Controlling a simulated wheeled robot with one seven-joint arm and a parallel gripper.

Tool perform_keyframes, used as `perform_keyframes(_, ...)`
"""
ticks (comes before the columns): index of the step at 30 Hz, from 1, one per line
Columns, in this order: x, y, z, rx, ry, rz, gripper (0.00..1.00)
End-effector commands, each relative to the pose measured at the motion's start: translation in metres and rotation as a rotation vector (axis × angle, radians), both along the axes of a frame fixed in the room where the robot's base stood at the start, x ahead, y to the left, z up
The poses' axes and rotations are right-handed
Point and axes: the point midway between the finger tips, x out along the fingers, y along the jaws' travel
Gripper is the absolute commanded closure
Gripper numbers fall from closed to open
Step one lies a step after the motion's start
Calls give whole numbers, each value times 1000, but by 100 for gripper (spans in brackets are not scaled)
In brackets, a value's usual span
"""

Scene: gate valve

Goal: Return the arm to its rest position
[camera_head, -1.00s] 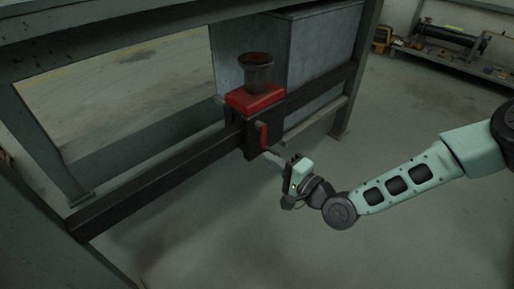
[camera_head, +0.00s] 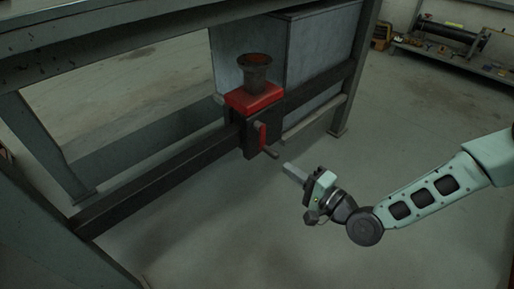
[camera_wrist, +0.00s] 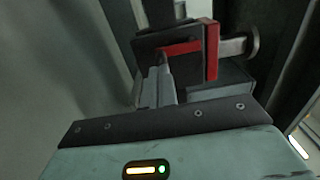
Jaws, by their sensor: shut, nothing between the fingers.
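My gripper (camera_head: 289,168) is in the middle of the head view, at the end of my pale green arm. Its fingers are together with nothing between them. The valve has a red top, a dark body and a rusty flanged pipe. In the wrist view, the shut fingers (camera_wrist: 162,62) overlap the valve's dark plate, next to its red bracket (camera_wrist: 212,50).
The valve sits on a dark horizontal beam (camera_head: 150,180) of a metal frame. A grey metal box (camera_head: 310,60) stands behind it. A low rack with a cylinder (camera_head: 445,30) is at the back right. The floor around my arm is clear.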

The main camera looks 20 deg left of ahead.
Motion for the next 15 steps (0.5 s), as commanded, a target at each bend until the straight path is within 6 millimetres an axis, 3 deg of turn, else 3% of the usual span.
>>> perform_keyframes(11,-1,1,2,-13,-5,9,100)
perform_keyframes(15,-7,4,12,-138,-58,68,100)
